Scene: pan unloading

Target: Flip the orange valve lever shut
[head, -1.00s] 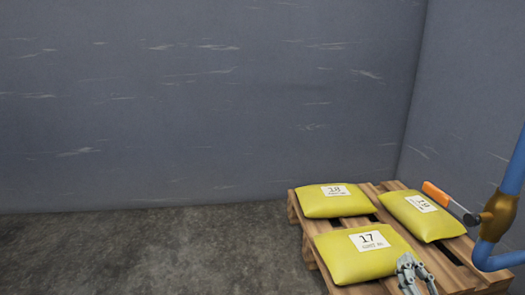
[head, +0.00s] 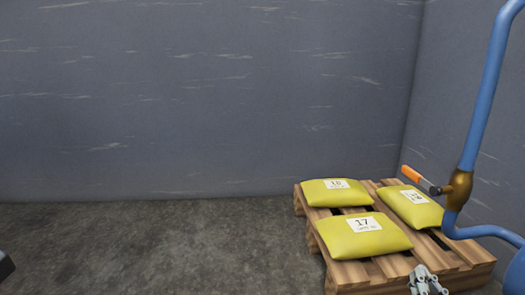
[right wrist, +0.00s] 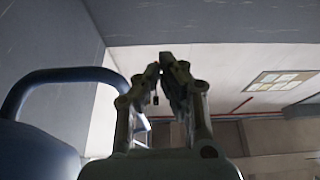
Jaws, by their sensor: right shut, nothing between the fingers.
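The orange valve lever (head: 414,178) is in the head view at the right, above the pallet's right side. It sticks out to the left and slightly up from the brass valve body (head: 459,190), across the line of the blue pipe (head: 484,95). My right gripper (head: 422,270) is at the bottom edge, below and left of the valve, apart from the lever. In the right wrist view its fingers (right wrist: 167,68) are together with nothing between them; the lever does not show there. My left gripper is not seen.
A wooden pallet (head: 452,277) stands in the corner with yellow sacks (head: 365,238) on it. A blue rounded body (head: 516,275) is at the lower right edge. In the right wrist view a blue bent pipe (right wrist: 60,76) is at the left. The floor (head: 150,245) left of the pallet is clear.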

